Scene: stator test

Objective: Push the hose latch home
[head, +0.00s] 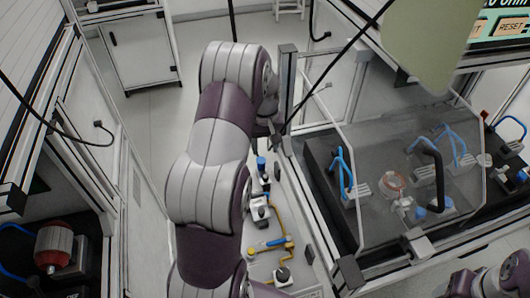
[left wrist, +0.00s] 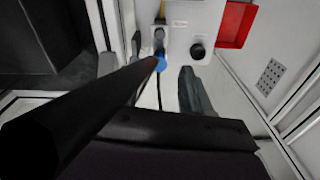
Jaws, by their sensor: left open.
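In the head view my left arm reaches up the middle, with its gripper (head: 272,128) at the far end of a narrow white panel (head: 259,262), mostly hidden by the wrist. In the left wrist view my left gripper (left wrist: 150,76) is open, one finger on each side of a blue-tipped fitting (left wrist: 160,64). A thick black bar crosses the view to this blue end. I cannot tell whether anything touches it. A blue-topped fitting (head: 261,163) stands on the panel in the head view. Which part is the hose latch is not clear.
A yellow pipe (head: 278,222) with a blue handle (head: 268,244) lies on the panel. The left wrist view shows a black knob (left wrist: 197,50) and a red square (left wrist: 236,23). A transparent-walled test box (head: 385,235) stands right; a red motor (head: 54,245) sits left.

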